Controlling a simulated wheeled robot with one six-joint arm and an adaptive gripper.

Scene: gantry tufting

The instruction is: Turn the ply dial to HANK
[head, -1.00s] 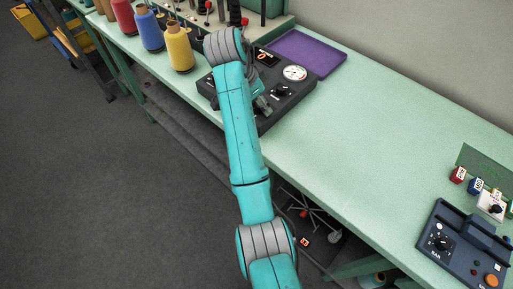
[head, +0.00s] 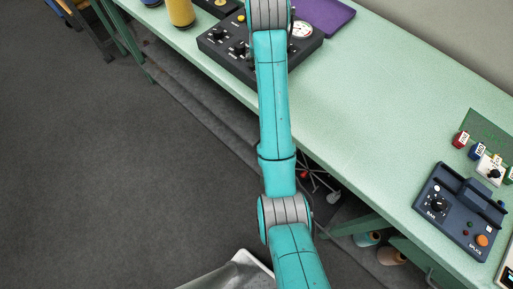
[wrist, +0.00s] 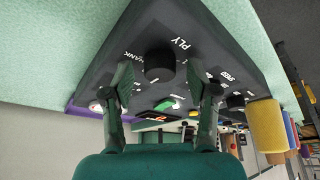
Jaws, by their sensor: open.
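The ply dial (wrist: 159,64) is a round black knob on a dark control panel (wrist: 205,45), beside the white words PLY and HANK in the wrist view. HANK stands to the left of the knob, partly behind a finger. I cannot tell where the knob points. My gripper (wrist: 167,80) is open, with its two dark fingers to either side of the knob in the picture and nothing held. Whether a finger touches the knob is unclear. In the head view the panel (head: 213,41) lies on the green bench; my arm hides my gripper and part of the panel.
A white gauge (head: 302,30) and a purple tray (head: 330,14) are at the panel's far right. A yellow cone (head: 181,12) stands left of the panel. The bench (head: 375,95) is clear up to a blue-grey box (head: 460,210) with its own knob, marked SPLICE.

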